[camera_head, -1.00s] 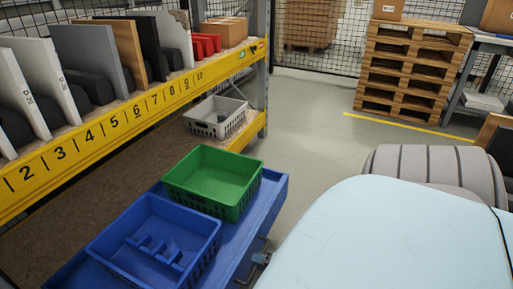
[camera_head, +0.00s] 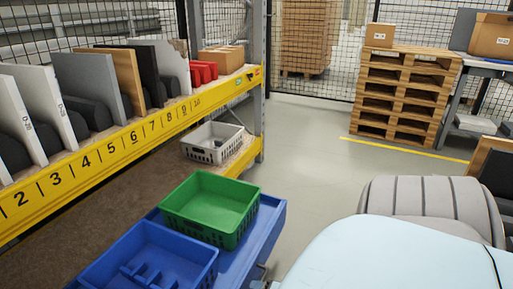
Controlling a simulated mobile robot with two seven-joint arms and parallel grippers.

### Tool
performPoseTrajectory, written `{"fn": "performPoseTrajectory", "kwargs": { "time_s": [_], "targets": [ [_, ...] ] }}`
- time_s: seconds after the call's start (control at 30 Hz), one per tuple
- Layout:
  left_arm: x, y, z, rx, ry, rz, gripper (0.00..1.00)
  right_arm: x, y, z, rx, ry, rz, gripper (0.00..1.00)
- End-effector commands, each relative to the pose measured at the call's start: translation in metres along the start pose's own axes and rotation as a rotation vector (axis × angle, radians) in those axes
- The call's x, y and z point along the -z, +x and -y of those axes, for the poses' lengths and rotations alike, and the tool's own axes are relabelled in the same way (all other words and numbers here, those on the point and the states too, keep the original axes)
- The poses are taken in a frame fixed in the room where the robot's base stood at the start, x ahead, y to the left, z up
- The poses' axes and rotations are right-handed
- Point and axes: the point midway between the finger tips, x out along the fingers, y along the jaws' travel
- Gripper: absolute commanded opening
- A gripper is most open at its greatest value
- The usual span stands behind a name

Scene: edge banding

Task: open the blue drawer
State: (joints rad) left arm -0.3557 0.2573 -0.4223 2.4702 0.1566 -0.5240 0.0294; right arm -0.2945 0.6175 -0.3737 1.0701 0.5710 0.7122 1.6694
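The blue drawer (camera_head: 266,226) is pulled out from under the yellow-edged shelf in the lower middle of the head view. A green crate (camera_head: 228,229) stands at its far end, and a blue crate (camera_head: 205,264) with a divided inside sits nearer, cut by the bottom edge. Part of the drawer's near end is out of view. A small dark fitting, perhaps a handle, shows at the drawer's right side (camera_head: 262,270). Neither of my grippers is in view.
A yellow shelf beam (camera_head: 110,152) with numbers bears upright panels and red bins. A grey crate (camera_head: 213,142) sits on the lower shelf behind the drawer. Stacked pallets (camera_head: 404,98) stand at the back right. Grey floor (camera_head: 310,150) is clear between them.

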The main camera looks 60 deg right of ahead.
Motion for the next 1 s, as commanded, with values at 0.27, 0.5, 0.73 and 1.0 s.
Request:
{"fn": "performPoseTrajectory", "kwargs": {
  "time_s": [0.27,0.5,0.73,1.0],
  "targets": [
    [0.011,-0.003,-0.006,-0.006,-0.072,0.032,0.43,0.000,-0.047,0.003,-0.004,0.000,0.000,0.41],
    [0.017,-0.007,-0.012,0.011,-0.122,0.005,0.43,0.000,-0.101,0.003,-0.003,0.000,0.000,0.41],
    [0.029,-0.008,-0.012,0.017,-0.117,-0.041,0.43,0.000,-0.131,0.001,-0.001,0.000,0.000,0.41],
    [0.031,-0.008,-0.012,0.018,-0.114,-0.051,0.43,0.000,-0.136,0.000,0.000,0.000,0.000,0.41]
  ]
}}
